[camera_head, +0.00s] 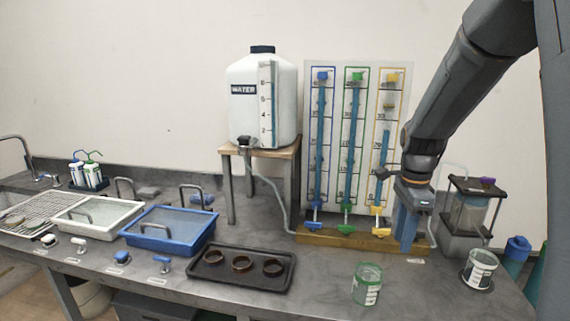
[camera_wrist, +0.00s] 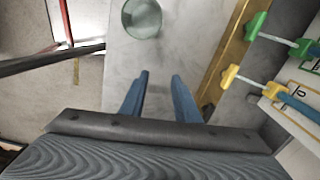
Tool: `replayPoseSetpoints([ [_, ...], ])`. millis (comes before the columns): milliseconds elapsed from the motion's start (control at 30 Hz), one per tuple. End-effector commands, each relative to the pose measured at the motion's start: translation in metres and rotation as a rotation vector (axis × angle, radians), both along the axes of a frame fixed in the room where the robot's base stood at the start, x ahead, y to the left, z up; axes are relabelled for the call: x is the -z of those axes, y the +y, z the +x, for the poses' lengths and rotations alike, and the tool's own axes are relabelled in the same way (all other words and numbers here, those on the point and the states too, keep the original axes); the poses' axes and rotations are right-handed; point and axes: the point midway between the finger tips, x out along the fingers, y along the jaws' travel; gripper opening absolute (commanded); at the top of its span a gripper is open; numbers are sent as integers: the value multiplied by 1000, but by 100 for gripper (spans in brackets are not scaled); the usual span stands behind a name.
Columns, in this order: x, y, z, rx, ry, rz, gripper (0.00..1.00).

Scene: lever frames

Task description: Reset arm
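My arm reaches in from the upper right in the head view. My gripper (camera_head: 407,240) points down beside the right end of the wooden base of the gauge panel (camera_head: 336,150). In the wrist view my gripper's two blue fingers (camera_wrist: 160,77) stand apart with nothing between them, over bare grey counter. The panel has blue, green and yellow columns. At their feet are a blue valve handle (camera_head: 313,226), a green one (camera_head: 346,229) and a yellow one (camera_head: 381,232). The green and yellow handles also show at right in the wrist view.
A green-rimmed glass beaker (camera_head: 367,285) stands near the counter's front edge. Another labelled beaker (camera_head: 479,268) is to its right. A dark tray (camera_head: 210,280) holds three brown rings. A water tank (camera_head: 262,100) stands on a wooden stand. A lidded device (camera_head: 468,215) stands at right.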

Motion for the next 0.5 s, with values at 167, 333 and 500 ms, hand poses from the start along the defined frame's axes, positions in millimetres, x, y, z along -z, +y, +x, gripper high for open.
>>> replayPoseSetpoints([
  [167, 4, 13, -14, -152, -10, -3, 29],
  [333, 9, 29, -33, -356, -24, -11, 29],
  [500, 18, 51, -64, -656, -41, -25, 29],
])
